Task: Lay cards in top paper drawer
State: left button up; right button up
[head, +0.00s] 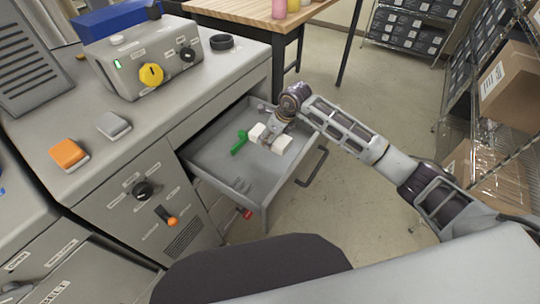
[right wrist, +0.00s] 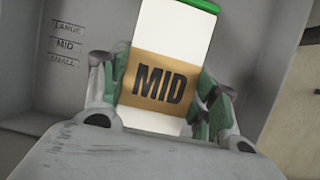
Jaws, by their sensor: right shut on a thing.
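The paper drawer (head: 215,157) is pulled open from the grey cabinet, and its grey floor shows. My right gripper (head: 269,138) is over the drawer. In the right wrist view its fingers (right wrist: 160,105) are shut on the sides of a white card pack (right wrist: 172,45) with a tan band marked MID and a green end. In the head view a green strip (head: 239,143) shows beside the gripper; I cannot tell whether it is the pack's end. Labels LARGE, MID and SMALL (right wrist: 66,45) are on a grey surface left of the pack. My left gripper is not in view.
A grey control box (head: 140,70) with a yellow knob, an orange block (head: 68,154), a grey block (head: 113,125) and a black ring (head: 221,42) are on the cabinet top. The drawer handle (head: 314,168) projects over the floor. Shelving with cartons (head: 508,85) stands at the right.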

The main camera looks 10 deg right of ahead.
send_over(267, 156)
jog(key=s+d, duration=0.1)
notch_tip(267, 156, down, 4)
jog(key=shift+s+f, duration=0.1)
jog(key=shift+f, duration=0.6)
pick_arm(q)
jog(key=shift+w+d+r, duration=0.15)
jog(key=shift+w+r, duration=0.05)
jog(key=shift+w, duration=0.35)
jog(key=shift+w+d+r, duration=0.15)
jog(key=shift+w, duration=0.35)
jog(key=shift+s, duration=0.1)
pick_arm(e)
jog(key=shift+f+p, duration=0.3)
jog(key=shift+f, duration=1.6)
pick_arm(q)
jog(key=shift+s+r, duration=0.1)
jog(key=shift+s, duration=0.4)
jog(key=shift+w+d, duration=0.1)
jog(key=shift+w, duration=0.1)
